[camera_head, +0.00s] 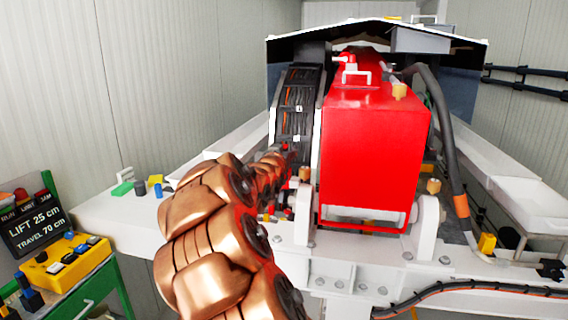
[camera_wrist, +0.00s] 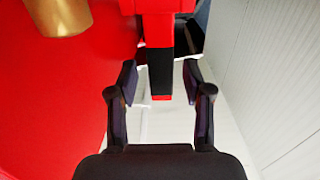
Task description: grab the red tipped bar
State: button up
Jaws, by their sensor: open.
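The red tipped bar (camera_wrist: 160,72) hangs down from a red part at the top of the wrist view. It is black along its middle with a red end at the bottom. My gripper (camera_wrist: 160,75) is open, with one finger to each side of the bar. Gaps show between the bar and both fingers, and neither seems to touch it. In the head view my copper-coloured arm reaches to the left side of the red pump housing. My gripper and the bar cannot be made out clearly there.
The big red housing (camera_head: 372,155) stands just right of my arm; its red surface fills the left of the wrist view, with a brass fitting (camera_wrist: 60,14). A yellow control box (camera_head: 70,262) is at lower left. A black hose (camera_head: 446,140) runs down at right.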

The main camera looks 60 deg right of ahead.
grip_shut()
dwell(0.5)
dwell(0.3)
